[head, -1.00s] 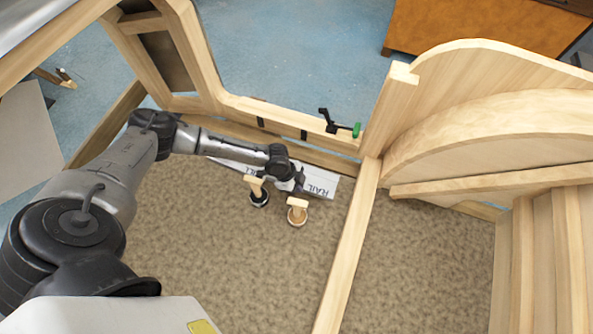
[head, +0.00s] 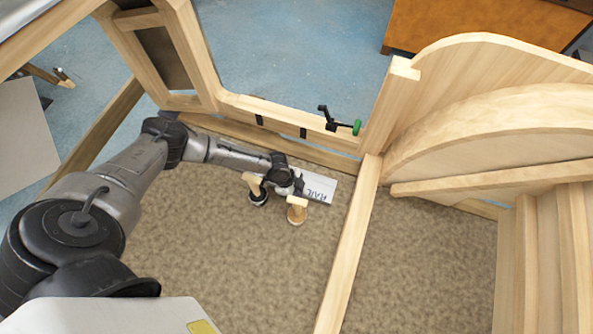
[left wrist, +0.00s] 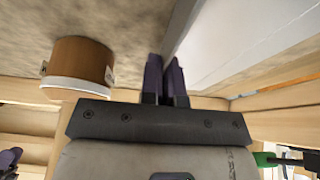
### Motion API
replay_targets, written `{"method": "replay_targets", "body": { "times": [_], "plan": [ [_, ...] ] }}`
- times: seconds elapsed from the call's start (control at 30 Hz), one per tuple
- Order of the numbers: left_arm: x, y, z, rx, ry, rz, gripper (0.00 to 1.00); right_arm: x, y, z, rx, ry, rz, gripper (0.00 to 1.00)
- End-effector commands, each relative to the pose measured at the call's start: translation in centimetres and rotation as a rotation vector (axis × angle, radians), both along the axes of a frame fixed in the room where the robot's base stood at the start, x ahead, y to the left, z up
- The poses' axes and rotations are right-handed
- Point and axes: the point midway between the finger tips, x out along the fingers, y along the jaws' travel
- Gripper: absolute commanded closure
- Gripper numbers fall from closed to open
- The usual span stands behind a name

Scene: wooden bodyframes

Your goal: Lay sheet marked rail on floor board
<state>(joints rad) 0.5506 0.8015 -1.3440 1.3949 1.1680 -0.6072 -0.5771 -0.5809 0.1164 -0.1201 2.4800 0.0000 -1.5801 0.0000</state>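The white sheet (head: 321,188), marked RAIL, shows at the far side of the speckled brown floor board (head: 230,250). My left gripper (head: 297,184) is at the sheet, and my arm hides part of it. In the left wrist view the two dark fingers (left wrist: 165,80) are close together, with the edge of the pale sheet (left wrist: 240,40) running up from them; they appear closed on it. Whether the sheet touches the board is unclear.
Two small wooden-topped items, one dark-based (head: 257,190) and one tan (head: 297,210), stand close to the gripper. A wooden beam (head: 348,245) crosses the board on the right. A black clamp with a green end (head: 338,122) sits on the far rail. The near board is clear.

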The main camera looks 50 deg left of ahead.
Motion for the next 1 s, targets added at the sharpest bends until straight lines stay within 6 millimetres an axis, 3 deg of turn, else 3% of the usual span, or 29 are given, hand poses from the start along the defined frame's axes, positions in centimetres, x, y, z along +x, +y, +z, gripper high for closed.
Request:
{"method": "replay_targets", "body": {
  "times": [0.1,0.4,0.73,1.0],
  "plan": [
    [0.0,0.0,-0.4,0.000,-0.001,0.000,1.00,0.0,0.1,-0.4,0.003,-0.001,-0.001,0.57],
    [0.0,0.0,-0.2,0.000,0.000,0.000,0.72,0.0,0.1,-0.3,0.002,0.000,-0.002,0.57],
    [0.0,0.1,0.4,0.000,0.000,0.000,0.72,0.0,-0.2,0.2,-0.007,-0.001,0.004,0.57],
    [-0.8,1.8,4.7,0.000,-0.001,0.000,0.72,0.0,-0.3,1.3,-0.009,-0.001,0.006,0.57]
  ]
}}
